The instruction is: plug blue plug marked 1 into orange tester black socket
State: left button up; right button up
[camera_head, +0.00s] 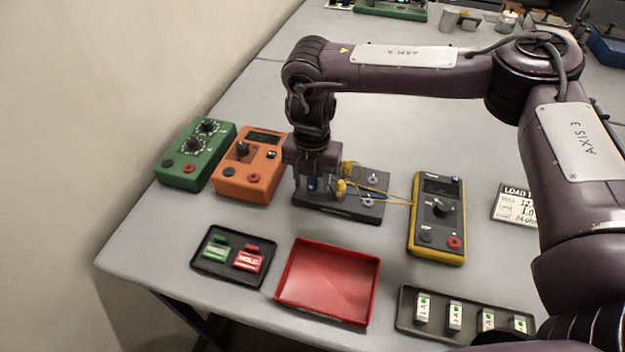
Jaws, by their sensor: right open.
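The orange tester (262,160) stands at the left of the table, with its black socket (229,171) at the front left of its face and a red socket beside it. A blue plug (312,184) sits at the left part of a dark board (350,213). My right gripper (312,181) points down over that board, with its jaws open and around or just over the blue plug. The gripper partly hides the plug, and I cannot read its mark. My left gripper is not in view.
A green tester (196,155) stands left of the orange one. Yellow plugs (342,187) and leads run to a yellow meter (438,215). A red tray (328,282), a black tray (213,267) and a fuse tray (440,326) lie in front.

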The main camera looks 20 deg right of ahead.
dwell(0.8)
jog(key=shift+c, duration=0.2)
grip_shut()
jog(key=shift+r+p, duration=0.15)
jog(key=shift+p, duration=0.15)
jog(key=shift+r+p, duration=2.35)
jog(key=shift+r, duration=0.5)
